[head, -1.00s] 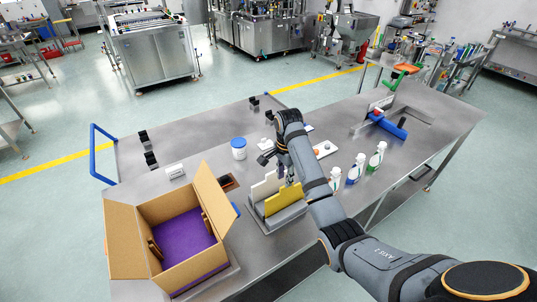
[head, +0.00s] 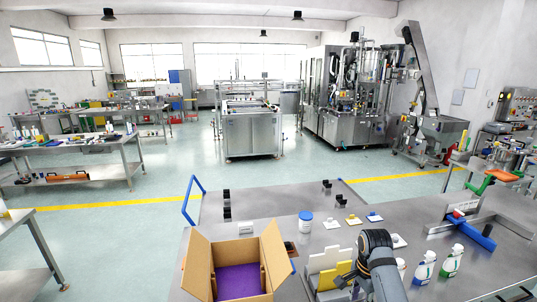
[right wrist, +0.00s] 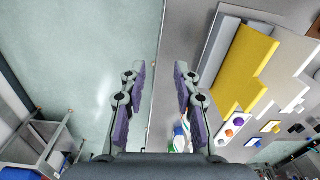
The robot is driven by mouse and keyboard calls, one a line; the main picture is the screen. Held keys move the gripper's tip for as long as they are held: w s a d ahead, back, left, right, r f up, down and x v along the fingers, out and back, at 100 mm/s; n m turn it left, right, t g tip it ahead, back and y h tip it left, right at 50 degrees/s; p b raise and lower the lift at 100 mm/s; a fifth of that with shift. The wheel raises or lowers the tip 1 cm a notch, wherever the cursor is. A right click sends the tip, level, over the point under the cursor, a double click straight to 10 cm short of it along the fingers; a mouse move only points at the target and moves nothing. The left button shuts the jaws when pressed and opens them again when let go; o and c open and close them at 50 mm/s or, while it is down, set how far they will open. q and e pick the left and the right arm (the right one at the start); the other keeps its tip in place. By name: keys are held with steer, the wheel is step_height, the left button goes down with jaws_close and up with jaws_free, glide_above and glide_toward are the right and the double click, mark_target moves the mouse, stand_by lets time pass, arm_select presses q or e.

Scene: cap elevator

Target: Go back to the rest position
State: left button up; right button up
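My right arm enters the head view at the bottom right, beside the yellow panel. My right gripper shows clearly in the right wrist view (right wrist: 160,78). Its two fingers are apart with nothing between them, so it is open and empty. The yellow panel (right wrist: 246,66) stands right of the fingers there, apart from them. In the head view, the yellow panel (head: 333,276) and a pale panel (head: 322,261) stand upright in a holder on the table. My left gripper is not in view.
An open cardboard box (head: 200,265) with a purple bottom stands left of the panels. A blue-capped jar (head: 306,223) is behind them. White bottles (head: 451,261) stand right of my arm. A blue-handled device (head: 476,236) lies farther right.

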steer(key=s+f+n+t, duration=0.2)
steer(key=s+f+n, duration=0.55)
steer(key=s, duration=0.45)
steer(key=s+a+r+n+t, duration=0.1)
steer(key=s+a+r+n, duration=0.15)
steer(key=s+n, duration=0.75)
step_height(320, 180, down, 30)
steer(key=s+d+m+g+b, duration=0.1)
steer(key=s+d+m+b, duration=0.15)
steer(key=b, duration=0.45)
arm_select(q)
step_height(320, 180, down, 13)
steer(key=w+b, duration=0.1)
steer(key=b, duration=0.5)
arm_select(e)
steer(key=s+d+f, duration=0.1)
steer(key=s+f, duration=0.8)
steer(key=f, duration=0.3)
steer(key=s+f+g, duration=0.1)
steer(key=s+f, duration=0.9)
steer(key=f, duration=0.3)
steer(key=shift+s+d+f+h, duration=0.15)
steer(key=shift+s+d+h, duration=0.15)
steer(key=shift+d, duration=0.1)
